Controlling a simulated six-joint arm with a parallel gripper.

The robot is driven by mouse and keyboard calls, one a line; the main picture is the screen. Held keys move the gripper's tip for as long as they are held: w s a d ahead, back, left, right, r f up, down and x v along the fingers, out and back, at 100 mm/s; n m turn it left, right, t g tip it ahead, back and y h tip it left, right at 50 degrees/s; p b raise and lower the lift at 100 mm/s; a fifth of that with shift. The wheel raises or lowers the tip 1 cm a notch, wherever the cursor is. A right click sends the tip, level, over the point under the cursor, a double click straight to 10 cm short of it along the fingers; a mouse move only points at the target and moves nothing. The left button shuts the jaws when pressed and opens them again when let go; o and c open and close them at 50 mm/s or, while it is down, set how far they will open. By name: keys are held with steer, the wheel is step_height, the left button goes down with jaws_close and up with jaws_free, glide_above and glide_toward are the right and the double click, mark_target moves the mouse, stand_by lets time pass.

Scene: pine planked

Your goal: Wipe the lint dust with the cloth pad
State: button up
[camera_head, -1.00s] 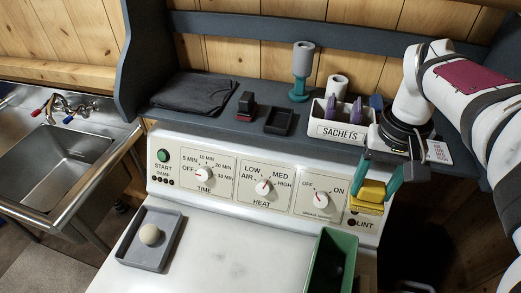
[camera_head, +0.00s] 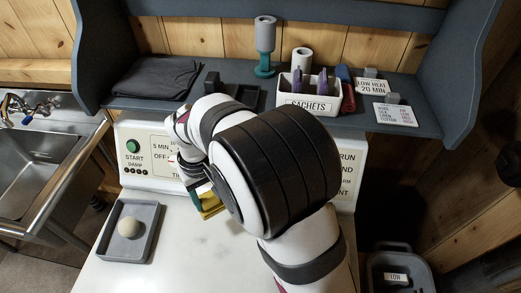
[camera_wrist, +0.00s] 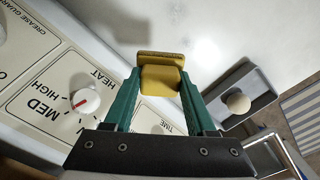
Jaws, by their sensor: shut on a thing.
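My gripper (camera_head: 206,197) is shut on the yellow cloth pad (camera_head: 210,208), which is partly hidden by my arm in the head view. In the wrist view, the pad (camera_wrist: 160,80) sits between the green fingers of my gripper (camera_wrist: 161,86).
A grey tray (camera_head: 105,240) with a pale ball (camera_head: 128,227) stands on the left of the top. The control panel (camera_head: 150,150) stands behind. A shelf holds a dark folded cloth (camera_head: 155,77) and a sachets box (camera_head: 305,103). A sink (camera_head: 35,170) is at left.

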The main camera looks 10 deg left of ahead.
steer(key=shift+s+a+f+n, duration=0.2)
steer(key=shift+s+a+f, duration=0.3)
steer(key=shift+a, duration=0.15)
steer(key=shift+s+a+f+n, duration=0.2)
steer(key=shift+s+a+f, duration=0.25)
steer(key=shift+a, duration=0.15)
steer(key=shift+a+f, duration=0.1)
steer(key=shift+f, duration=3.05)
steer(key=shift+s+f, duration=0.15)
steer(key=shift+f, duration=0.7)
steer(key=shift+s, duration=3.75)
steer(key=shift+d, duration=1.15)
steer(key=shift+w+d, duration=0.1)
steer(key=shift+w, duration=3.9)
steer(key=shift+d, duration=0.8)
steer(key=shift+s+d, duration=0.15)
steer(key=shift+d, duration=0.05)
steer(key=shift+s, duration=3.8)
step_height(320, 180, up, 8)
steer(key=shift+r, duration=0.1)
